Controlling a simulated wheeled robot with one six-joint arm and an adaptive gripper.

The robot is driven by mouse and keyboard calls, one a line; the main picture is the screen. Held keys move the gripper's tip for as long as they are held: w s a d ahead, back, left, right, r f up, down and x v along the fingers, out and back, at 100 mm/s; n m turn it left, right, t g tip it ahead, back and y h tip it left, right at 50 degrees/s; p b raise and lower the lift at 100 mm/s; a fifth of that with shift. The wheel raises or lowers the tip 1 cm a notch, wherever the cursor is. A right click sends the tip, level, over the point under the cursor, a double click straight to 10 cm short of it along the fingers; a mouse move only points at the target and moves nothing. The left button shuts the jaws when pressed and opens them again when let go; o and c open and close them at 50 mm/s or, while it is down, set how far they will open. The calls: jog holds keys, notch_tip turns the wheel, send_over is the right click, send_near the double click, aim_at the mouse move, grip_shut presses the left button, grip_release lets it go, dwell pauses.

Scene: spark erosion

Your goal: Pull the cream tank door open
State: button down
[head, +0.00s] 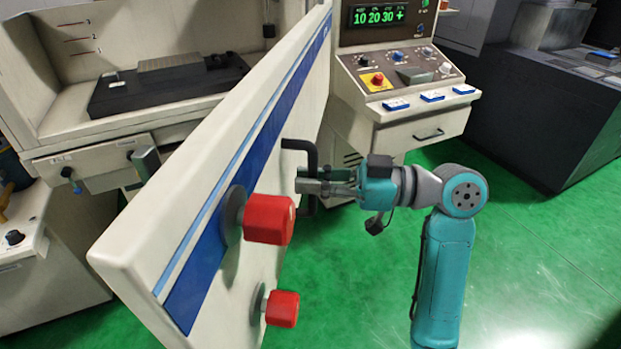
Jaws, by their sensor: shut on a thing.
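The cream tank door (200,188) stands swung open in the head view, its near edge toward me at lower left. It has a blue stripe (225,190) along its face. A dark bar handle (300,147) is fixed to the door's right face. My gripper (308,184) is at this handle and shut on it, with the arm coming from the right. The fingers hide the middle of the handle. Two red knobs, an upper one (268,219) and a lower one (282,309), stick out from the door nearer to me.
Behind the door is the open tank with a dark worktable (165,84). A control console (405,75) with a lit display stands behind my gripper. A dark machine (540,100) stands at the right. Green floor (540,260) is clear at the lower right.

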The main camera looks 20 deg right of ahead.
jog(key=c, duration=1.1)
grip_release()
jog(key=shift+c, duration=0.2)
jog(key=v, duration=1.2)
